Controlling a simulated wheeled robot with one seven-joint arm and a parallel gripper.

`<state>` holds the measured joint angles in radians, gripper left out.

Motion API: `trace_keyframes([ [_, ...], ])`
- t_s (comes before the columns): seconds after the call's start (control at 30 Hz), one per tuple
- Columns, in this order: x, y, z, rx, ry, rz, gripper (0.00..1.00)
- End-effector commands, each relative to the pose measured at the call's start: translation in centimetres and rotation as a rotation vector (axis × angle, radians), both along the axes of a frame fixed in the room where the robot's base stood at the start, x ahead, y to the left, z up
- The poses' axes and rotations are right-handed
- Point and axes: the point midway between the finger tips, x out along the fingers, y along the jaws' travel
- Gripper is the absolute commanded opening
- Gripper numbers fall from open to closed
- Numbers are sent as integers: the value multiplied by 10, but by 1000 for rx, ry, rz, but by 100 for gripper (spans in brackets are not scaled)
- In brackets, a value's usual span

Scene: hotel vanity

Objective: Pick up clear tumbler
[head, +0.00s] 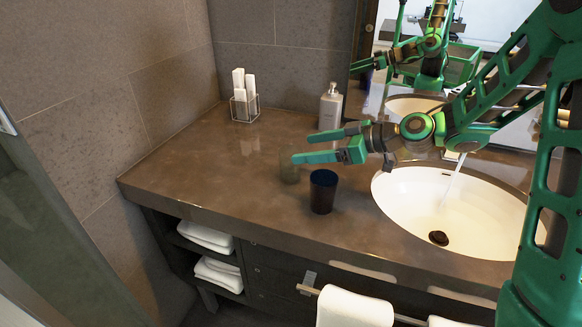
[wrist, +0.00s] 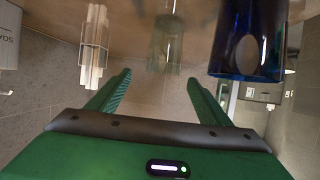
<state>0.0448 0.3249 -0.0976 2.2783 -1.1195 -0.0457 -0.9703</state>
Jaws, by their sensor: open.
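The clear tumbler (head: 289,168) stands on the brown counter, faint and greenish, left of the dark blue tumbler (head: 323,192). In the wrist view the clear tumbler (wrist: 165,46) is at the top, between the lines of my two fingers and beyond their tips. My gripper (head: 305,147) is open and empty, its fingers pointing left in the head view. One finger is close to the clear tumbler's top in that view; contact cannot be told. In the wrist view my gripper (wrist: 158,80) has a clear gap between its fingers. The blue tumbler (wrist: 250,42) is at upper right there.
A soap bottle (head: 330,107) stands behind my gripper. A wire holder with white rolls (head: 244,98) is at the back left. The white sink (head: 410,200), with running water, is at the right. The counter's left part is free.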

Motion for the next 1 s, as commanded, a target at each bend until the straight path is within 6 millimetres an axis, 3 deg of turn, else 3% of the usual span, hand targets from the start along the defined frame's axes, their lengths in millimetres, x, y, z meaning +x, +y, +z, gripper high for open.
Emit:
trace_keyframes([
  [0.37,8,19,-13,0,0,-1,72],
  [0.7,21,53,-35,-2,-2,-1,72],
  [0.93,22,54,-35,0,-1,-3,72],
  [1.0,22,54,-35,0,-1,-3,55],
])
